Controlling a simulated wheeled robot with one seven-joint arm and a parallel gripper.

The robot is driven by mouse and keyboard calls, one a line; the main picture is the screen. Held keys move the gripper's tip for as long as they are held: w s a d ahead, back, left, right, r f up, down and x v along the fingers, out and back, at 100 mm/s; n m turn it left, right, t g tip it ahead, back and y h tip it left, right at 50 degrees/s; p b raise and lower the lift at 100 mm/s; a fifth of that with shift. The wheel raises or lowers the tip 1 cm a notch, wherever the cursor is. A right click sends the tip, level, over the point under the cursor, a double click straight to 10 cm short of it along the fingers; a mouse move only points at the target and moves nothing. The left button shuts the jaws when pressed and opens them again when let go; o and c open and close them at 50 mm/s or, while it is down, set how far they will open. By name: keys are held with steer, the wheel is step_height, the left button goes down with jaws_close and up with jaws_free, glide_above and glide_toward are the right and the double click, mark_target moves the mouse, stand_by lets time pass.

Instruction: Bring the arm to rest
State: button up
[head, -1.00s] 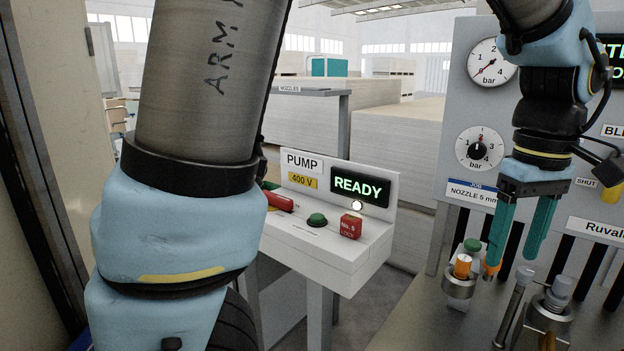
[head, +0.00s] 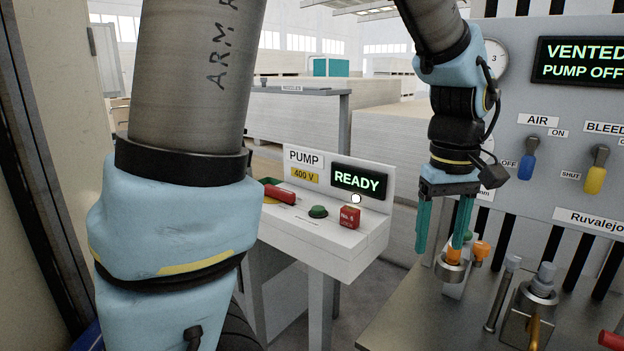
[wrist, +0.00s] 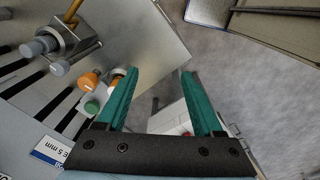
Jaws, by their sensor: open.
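My gripper (head: 440,246) hangs in the right half of the head view with its two teal fingers apart and pointing down. In the wrist view the gripper (wrist: 160,76) is open with nothing between the fingers. It is in front of the left part of the grey control panel (head: 570,190). In the head view its right finger overlaps an orange-capped fitting (head: 453,257) on the metal bench; I cannot tell whether they touch. My large forearm fills the left of the head view.
The pump box (head: 330,245) with a lit READY display (head: 358,181) stands left of my gripper. The bench (head: 420,320) carries nozzle fittings (head: 537,290). The panel has a blue air lever (head: 527,163) and a yellow bleed lever (head: 596,175); its display (head: 585,62) reads VENTED, PUMP OFF.

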steer(key=w+a+f, duration=0.1)
steer(key=a+f, duration=0.1)
steer(key=a, duration=0.7)
steer(key=w+a+f+m+t, duration=0.1)
steer(key=w+a+f, duration=0.1)
steer(key=a, duration=0.7)
steer(key=w+a+f+m, duration=0.1)
steer(key=w+a+f, duration=0.1)
steer(key=a, duration=0.7)
steer(key=shift+w+a+f, duration=0.25)
steer(key=shift+a+f, duration=0.05)
steer(key=shift+f, duration=0.6)
